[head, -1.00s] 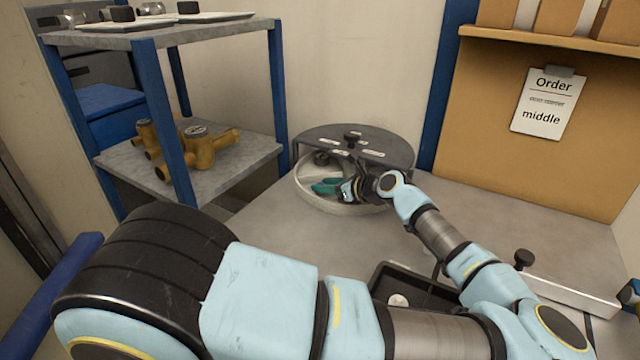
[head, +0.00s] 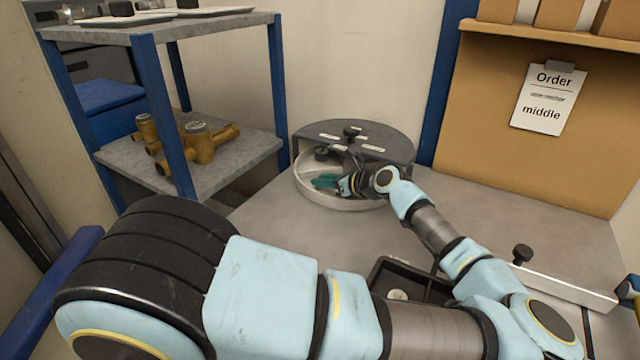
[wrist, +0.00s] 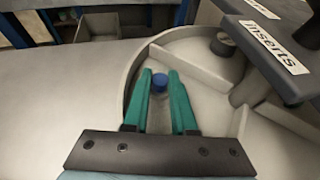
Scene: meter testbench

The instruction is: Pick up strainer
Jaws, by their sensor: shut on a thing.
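My gripper (head: 325,181) has green fingers and reaches into the open part of the round tray (head: 352,206) at the back of the bench. In the wrist view my gripper (wrist: 159,90) is shut on a small piece with a blue round end (wrist: 159,82), which I take to be the strainer. Its lower part between the fingers looks pale and is partly hidden. In the head view the fingers and wrist hide it. The fingers are inside a walled compartment, beside its curved outer wall (wrist: 126,90). I cannot tell whether the piece touches the tray floor.
A dark half-round cover (head: 395,147) with labels and a knob lies over the tray's back; one label reads "inserts" (wrist: 273,46). A dark round piece (wrist: 222,44) sits in the tray. A black bin (head: 388,270) is in front. Brass meter bodies (head: 200,142) stand on the left shelf.

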